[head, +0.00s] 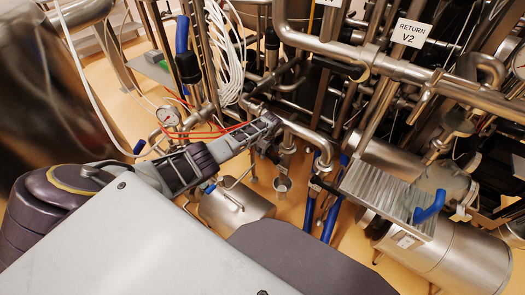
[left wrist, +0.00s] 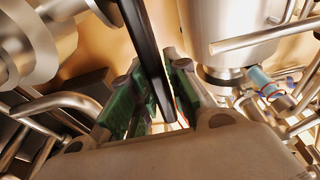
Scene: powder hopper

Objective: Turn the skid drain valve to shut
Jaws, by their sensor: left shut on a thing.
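My left gripper (head: 268,134) reaches in from the left among the steel pipes in the head view. In the left wrist view its two green-padded fingers (left wrist: 155,90) are shut on a long black bar (left wrist: 139,35), one finger on each side. The bar looks like a valve's lever handle and runs from the top edge down between the fingers. The valve body is not clear in either view, and I cannot tell the lever's angle to its pipe. My right gripper is not in view.
Pipes crowd around the gripper. A pressure gauge (head: 168,116) with red hoses stands to its left. A "RETURN V2" label (head: 411,32) hangs above.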

